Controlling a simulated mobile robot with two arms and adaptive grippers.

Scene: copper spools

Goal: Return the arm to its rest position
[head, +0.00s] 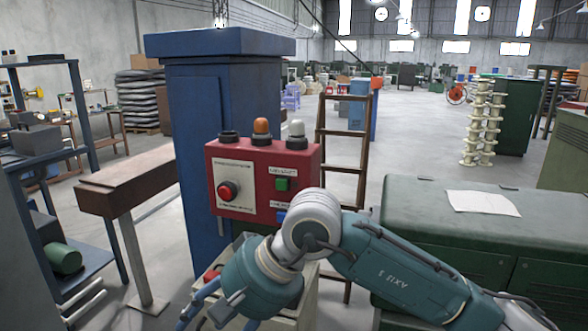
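My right arm (405,275) comes in from the lower right and reaches across to the left, in front of the red control box. It bends at a white joint, and its teal wrist points down and left. My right gripper (208,312) is at the bottom edge, below the control box. Its fingers are partly cut off by the frame, so I cannot tell whether it is open or shut. I see nothing held in it. My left gripper is not in view.
The red control box (262,162), with a red knob and a green button, stands close behind my arm. A blue cabinet (190,110) rises behind it. A green cabinet (430,215) bearing a paper sheet (482,203) is at right. A brown-topped bench (128,182) stands left.

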